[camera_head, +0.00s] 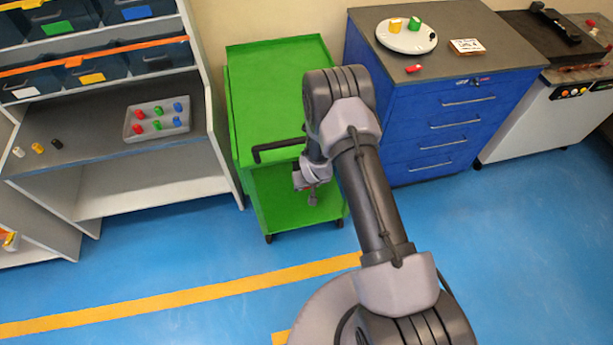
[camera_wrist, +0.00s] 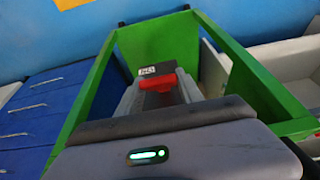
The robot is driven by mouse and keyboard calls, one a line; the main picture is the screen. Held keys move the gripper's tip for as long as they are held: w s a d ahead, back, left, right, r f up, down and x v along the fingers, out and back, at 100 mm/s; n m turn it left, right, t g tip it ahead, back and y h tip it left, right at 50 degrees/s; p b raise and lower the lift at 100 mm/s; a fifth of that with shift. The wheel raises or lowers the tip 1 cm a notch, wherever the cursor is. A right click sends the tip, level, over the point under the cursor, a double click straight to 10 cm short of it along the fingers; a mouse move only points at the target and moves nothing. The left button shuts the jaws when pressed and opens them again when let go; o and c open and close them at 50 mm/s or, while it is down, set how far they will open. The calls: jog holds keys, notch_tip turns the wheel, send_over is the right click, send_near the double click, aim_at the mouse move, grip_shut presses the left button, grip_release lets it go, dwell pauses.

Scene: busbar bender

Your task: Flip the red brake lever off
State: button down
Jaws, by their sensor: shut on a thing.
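A grey shelf unit (camera_head: 150,185) with bins and a peg tray (camera_head: 157,121) stands left of the cart. A blue drawer cabinet (camera_head: 430,130) stands close on its right, with a white machine (camera_head: 540,125) beyond. The blue floor in front, with yellow stripes, is clear.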

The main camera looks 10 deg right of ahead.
jog(key=shift+s, duration=0.2)
jog(key=c, duration=0.8)
grip_release()
jog(key=shift+o, duration=0.2)
jog(key=p+v, duration=0.3)
jog(key=v, duration=1.4)
jog(key=shift+r+p, duration=0.25)
jog(key=shift+p, duration=0.1)
jog(key=shift+w, duration=0.1)
